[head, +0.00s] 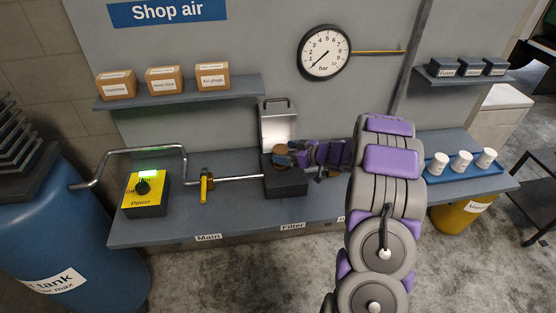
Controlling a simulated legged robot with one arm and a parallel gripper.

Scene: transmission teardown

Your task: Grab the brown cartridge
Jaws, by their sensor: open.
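The brown cartridge (280,149) shows as a brown round top above the dark filter housing (285,184) on the bench. The housing's silver cover (278,124) with a handle stands upright behind it.
White cartridges (461,160) stand in a blue tray (477,174) at right. A yellow power box (145,193), bent pipe (135,152) and yellow-handled valve (205,186) are left. Shelves hold boxes (164,79) above. The bench front is mostly clear.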

